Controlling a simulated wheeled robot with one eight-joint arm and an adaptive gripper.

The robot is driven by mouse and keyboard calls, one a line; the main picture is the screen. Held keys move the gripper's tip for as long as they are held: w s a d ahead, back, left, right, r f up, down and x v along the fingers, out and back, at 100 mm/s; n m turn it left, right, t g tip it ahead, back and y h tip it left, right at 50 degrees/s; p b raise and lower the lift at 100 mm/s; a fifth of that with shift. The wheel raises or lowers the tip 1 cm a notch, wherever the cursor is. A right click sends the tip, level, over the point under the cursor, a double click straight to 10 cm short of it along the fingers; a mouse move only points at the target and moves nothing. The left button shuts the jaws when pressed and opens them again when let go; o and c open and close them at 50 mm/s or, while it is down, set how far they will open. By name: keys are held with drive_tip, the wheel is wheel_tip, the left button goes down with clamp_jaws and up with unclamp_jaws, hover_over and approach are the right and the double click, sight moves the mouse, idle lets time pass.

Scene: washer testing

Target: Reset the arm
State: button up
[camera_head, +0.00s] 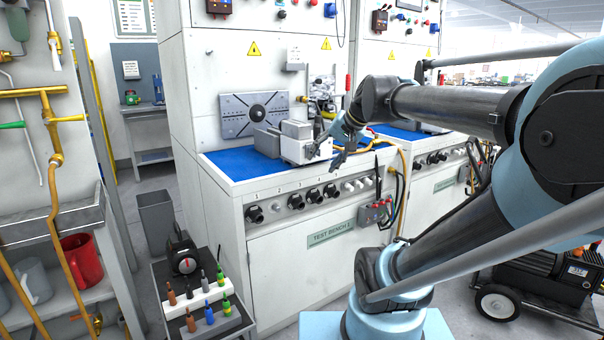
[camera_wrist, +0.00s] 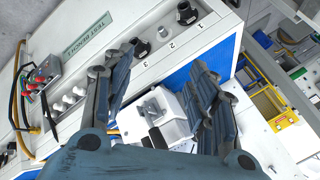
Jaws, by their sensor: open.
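My arm reaches in from the right in the head view. My gripper (camera_head: 328,155) is in front of the test bench's (camera_head: 275,262) blue top, near a white box-shaped unit (camera_head: 294,150). The fingers are spread apart with nothing held between them. In the wrist view my gripper (camera_wrist: 165,80) is open, with its two fingers on either side of the view. The white unit (camera_wrist: 163,112) shows beyond and between the fingers. Part of it is hidden by the gripper body. I cannot tell the exact gap between the fingers and the unit.
The bench front carries several black knobs (camera_head: 313,196) and a grey box with red plugs (camera_head: 375,212). A small cart (camera_head: 158,275) with several coloured tools stands at the lower left. A shelf with a red mug (camera_head: 82,258) is at the far left. A grey bin (camera_head: 158,220) stands behind.

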drive_tip(key=s+d+f+g+h, duration=0.1)
drive_tip(key=s+d+f, duration=0.3)
drive_tip(key=f, duration=0.3)
drive_tip(key=s+d+f+n+g+h, duration=0.1)
drive_tip(key=s+d+f+h, duration=0.1)
drive_tip(key=s+d+f, duration=0.2)
drive_tip(key=s+d+f+n+g+h, duration=0.1)
drive_tip(key=s+d+f+h, duration=0.1)
drive_tip(key=s+d+f, duration=0.2)
drive_tip(key=s+f, duration=0.3)
drive_tip(key=f, duration=0.3)
drive_tip(key=shift+s+f, duration=0.35)
drive_tip(key=shift+f, duration=0.05)
drive_tip(key=shift+w+f, duration=0.2)
drive_tip(key=shift+w, duration=0.25)
drive_tip(key=shift+c, duration=0.4)
drive_tip(key=c, duration=0.4)
drive_tip(key=shift+d, duration=0.15)
drive_tip(key=shift+c, duration=0.3)
